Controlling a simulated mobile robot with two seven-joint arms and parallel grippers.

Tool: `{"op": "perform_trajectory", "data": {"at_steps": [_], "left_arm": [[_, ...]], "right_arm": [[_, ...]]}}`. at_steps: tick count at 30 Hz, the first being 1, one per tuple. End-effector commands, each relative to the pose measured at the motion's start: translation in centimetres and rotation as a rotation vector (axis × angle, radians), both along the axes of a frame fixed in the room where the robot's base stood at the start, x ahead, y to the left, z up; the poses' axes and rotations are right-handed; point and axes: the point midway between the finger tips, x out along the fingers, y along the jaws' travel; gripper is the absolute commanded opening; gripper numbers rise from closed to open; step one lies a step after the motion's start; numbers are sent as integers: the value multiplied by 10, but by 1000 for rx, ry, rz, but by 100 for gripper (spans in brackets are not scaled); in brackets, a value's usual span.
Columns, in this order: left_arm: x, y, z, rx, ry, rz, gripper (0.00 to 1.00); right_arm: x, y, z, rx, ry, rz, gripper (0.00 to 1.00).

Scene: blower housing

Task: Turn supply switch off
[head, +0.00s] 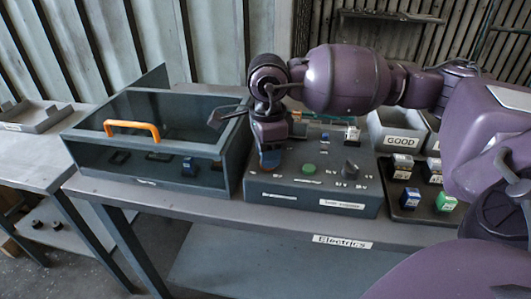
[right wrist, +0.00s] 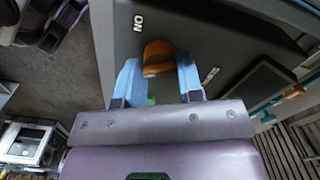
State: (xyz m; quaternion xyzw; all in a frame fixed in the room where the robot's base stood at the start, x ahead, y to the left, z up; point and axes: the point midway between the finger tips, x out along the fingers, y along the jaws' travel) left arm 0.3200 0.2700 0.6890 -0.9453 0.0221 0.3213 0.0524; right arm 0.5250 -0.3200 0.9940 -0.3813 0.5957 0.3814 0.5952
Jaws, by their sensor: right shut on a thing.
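The supply switch is an orange knob (right wrist: 158,52) on a dark grey control box. An ON label stands beside it in the right wrist view, and a second label on its other side is partly readable. My right gripper (right wrist: 158,68) has its blue fingers on both sides of the knob and is shut on it. In the head view my right gripper (head: 269,158) points down at the left part of the control box (head: 310,188) and hides the switch. The left gripper is not in view.
A green button (head: 309,168) and a black rotary knob (head: 350,167) are right of my gripper. A glass-topped case (head: 165,180) with an orange handle (head: 132,128) stands close on the left. A dark tray with small blocks and a GOOD bin (head: 401,142) stand to the right.

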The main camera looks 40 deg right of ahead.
Motion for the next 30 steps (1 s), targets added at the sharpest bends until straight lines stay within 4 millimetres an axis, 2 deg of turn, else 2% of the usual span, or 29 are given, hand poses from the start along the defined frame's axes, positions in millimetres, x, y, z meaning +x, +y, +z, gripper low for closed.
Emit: {"op": "perform_trajectory", "data": {"at_steps": [6, 15, 30], "left_arm": [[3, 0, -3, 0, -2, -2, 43], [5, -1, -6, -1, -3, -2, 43], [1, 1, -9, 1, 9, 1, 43]], "right_arm": [[1, 0, -1, 1, -1, 169, 11], [1, 0, 0, 1, -3, 319, 11], [1, 0, 2, 0, -4, 369, 11]]}}
